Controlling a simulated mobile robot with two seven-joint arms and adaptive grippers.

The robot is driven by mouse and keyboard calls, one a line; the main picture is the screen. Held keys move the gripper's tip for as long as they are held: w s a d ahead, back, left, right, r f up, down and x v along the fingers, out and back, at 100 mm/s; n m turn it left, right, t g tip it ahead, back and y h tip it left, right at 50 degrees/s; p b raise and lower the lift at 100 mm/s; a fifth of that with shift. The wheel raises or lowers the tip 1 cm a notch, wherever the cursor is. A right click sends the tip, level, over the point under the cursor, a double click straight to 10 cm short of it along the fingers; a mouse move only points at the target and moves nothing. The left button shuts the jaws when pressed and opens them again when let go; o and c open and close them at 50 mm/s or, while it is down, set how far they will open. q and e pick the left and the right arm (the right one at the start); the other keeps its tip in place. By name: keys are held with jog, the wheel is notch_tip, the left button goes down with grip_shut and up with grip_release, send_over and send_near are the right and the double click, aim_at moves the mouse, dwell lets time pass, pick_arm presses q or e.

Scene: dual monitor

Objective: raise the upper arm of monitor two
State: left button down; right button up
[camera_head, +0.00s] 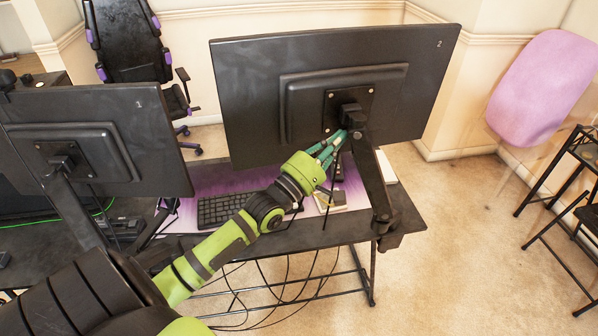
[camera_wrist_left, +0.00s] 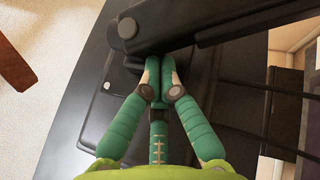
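Monitor two (camera_head: 240,90) is the black screen at the right, seen from behind with a small mark like a 2 at its upper right corner. Its black upper arm (camera_head: 370,175) slants from the mount behind the screen down to a joint at the desk's right edge. My left gripper (camera_head: 340,140) has its green fingers beside the top end of this arm, near the mount. In the left wrist view, the fingertips (camera_wrist_left: 160,65) are together, close below the black arm (camera_wrist_left: 190,22), with nothing seen between them. Contact is unclear. My right gripper is out of view.
Another monitor (camera_head: 90,110) on its own arm stands at the left. Cables hang under the desk.

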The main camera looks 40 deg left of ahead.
pick_arm(q)
jog(key=v, duration=0.8)
